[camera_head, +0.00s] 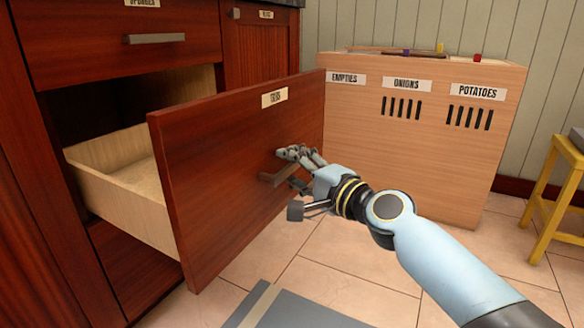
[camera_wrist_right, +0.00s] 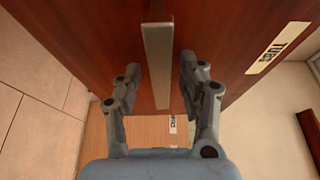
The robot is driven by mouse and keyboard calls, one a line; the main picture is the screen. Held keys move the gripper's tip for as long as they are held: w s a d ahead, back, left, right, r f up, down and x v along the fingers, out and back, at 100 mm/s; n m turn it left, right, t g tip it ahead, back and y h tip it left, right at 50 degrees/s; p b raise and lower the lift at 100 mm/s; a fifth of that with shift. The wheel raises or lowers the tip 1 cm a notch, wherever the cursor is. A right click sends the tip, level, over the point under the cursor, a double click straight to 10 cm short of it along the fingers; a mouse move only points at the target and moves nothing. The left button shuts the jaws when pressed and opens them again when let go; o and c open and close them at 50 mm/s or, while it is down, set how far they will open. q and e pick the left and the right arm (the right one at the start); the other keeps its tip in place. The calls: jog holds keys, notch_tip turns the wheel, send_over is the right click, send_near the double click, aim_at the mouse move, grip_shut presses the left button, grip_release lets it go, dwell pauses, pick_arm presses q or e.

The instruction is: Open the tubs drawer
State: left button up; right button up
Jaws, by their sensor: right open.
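The tubs drawer (camera_head: 225,180) is pulled well out of the dark red cabinet, and its pale wooden side and floor (camera_head: 130,180) show behind the front. Its label, which reads TUBS (camera_head: 274,97), is near the top edge and also shows in the right wrist view (camera_wrist_right: 277,49). A metal bar handle (camera_head: 268,178) runs across the front. My right gripper (camera_head: 297,168) is at the handle. In the right wrist view its open fingers (camera_wrist_right: 157,88) stand on either side of the handle (camera_wrist_right: 158,60), with gaps visible. My left gripper is not in view.
A wooden bin unit (camera_head: 420,150) labelled EMPTIES, ONIONS and POTATOES stands behind the drawer front. The closed SPONGES drawer (camera_head: 90,45) is above the opening. A yellow stool (camera_head: 557,190) is at the right. A grey mat (camera_head: 300,308) lies on the tiled floor.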

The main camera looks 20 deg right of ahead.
jog(key=v, duration=0.7)
jog(key=shift+s, duration=0.15)
